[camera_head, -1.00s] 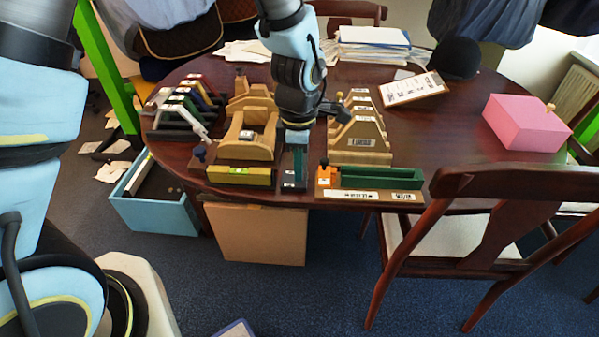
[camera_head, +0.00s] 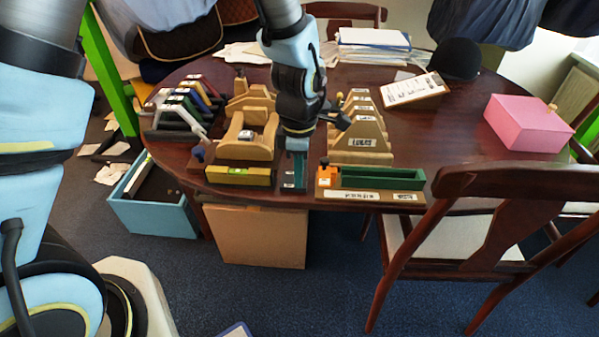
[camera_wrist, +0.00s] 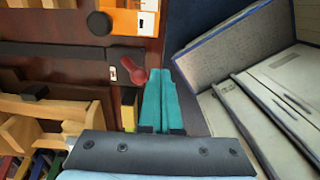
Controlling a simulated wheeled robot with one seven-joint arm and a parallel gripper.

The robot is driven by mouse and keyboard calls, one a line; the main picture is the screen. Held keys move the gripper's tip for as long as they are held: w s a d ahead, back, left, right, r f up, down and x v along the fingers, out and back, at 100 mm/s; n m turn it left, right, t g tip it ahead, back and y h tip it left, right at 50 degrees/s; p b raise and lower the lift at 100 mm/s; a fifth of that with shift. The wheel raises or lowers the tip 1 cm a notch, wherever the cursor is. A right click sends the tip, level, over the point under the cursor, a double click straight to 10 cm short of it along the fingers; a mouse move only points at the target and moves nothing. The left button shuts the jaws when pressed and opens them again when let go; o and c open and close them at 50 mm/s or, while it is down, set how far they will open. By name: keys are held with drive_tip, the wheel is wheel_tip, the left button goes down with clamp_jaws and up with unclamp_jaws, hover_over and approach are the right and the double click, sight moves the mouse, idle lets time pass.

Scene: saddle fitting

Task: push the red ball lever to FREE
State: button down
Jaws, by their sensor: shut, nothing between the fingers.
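The red ball lever (camera_wrist: 134,72) shows in the wrist view, on a dark base with a small white label, just beside my fingertips. Whether they touch it I cannot tell. My gripper (camera_wrist: 157,78) has its teal fingers together with nothing between them. In the head view my gripper (camera_head: 295,172) points down at the table's front edge, over the narrow dark base (camera_head: 292,188). The red lever is hidden there behind my gripper. I cannot read a FREE mark in either view.
A wooden cradle with a yellow-green level (camera_head: 238,176) stands left of my gripper. An orange block (camera_head: 326,176) and a green channel (camera_head: 382,178) lie to the right. Wooden wedges (camera_head: 358,140) stand behind. A chair (camera_head: 500,210) is at the right front.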

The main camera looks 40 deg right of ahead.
drive_tip(key=shift+f, duration=0.25)
drive_tip(key=shift+w, duration=0.1)
idle(0.3)
drive_tip(key=shift+w+d, duration=0.9)
drive_tip(key=shift+w, duration=0.2)
drive_tip(key=shift+w+d, duration=0.45)
drive_tip(key=shift+w, duration=0.05)
drive_tip(key=shift+s+a+p, duration=0.15)
drive_tip(key=shift+s+p, duration=0.05)
drive_tip(key=shift+p, duration=0.1)
drive_tip(key=shift+s+a, duration=0.25)
drive_tip(key=shift+s, duration=0.05)
drive_tip(key=shift+r+p, duration=3)
drive_tip(key=shift+r, duration=0.6)
drive_tip(key=shift+f, duration=0.1)
